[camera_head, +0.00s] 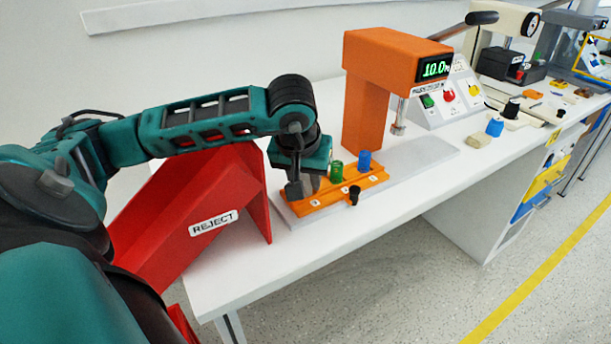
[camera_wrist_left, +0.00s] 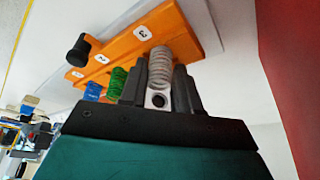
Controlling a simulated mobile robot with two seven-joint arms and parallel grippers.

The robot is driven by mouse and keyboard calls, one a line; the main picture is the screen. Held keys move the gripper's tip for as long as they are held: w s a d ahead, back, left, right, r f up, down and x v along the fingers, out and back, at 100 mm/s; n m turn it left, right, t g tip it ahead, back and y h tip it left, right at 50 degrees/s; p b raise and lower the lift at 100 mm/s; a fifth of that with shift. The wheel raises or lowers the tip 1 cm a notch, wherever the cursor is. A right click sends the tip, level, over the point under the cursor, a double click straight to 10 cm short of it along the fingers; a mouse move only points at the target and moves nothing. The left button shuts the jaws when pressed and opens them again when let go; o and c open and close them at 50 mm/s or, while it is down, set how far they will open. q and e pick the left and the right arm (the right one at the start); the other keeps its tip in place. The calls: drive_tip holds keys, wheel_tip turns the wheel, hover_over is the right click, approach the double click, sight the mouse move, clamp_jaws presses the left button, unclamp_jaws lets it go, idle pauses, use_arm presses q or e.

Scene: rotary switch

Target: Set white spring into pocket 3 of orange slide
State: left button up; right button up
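The orange slide (camera_head: 328,197) lies on a grey plate, with number labels along its front. A green spring (camera_head: 337,172) and a blue spring (camera_head: 364,161) stand in its other two pockets. My left gripper (camera_head: 299,188) points down over the slide's left end. In the left wrist view the white spring (camera_wrist_left: 160,68) sits between the left gripper's fingers (camera_wrist_left: 160,84), which look closed on its sides. Its far end overlaps the slide (camera_wrist_left: 165,28) beside label 3; I cannot tell whether it is inside the pocket. My right gripper is not in view.
A red reject chute (camera_head: 190,215) stands close on the left. An orange press (camera_head: 375,85) with a display stands behind the slide. A black knob (camera_head: 354,195) sticks out at the slide's front. The white table (camera_head: 300,258) is clear in front.

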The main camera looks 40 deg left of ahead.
use_arm(q)
drive_tip(key=shift+o, duration=1)
drive_tip(key=shift+f, duration=0.1)
drive_tip(key=shift+d, duration=0.1)
drive_tip(key=p+v, duration=0.2)
drive_tip(key=v, duration=1.1)
drive_tip(key=shift+p, duration=0.3)
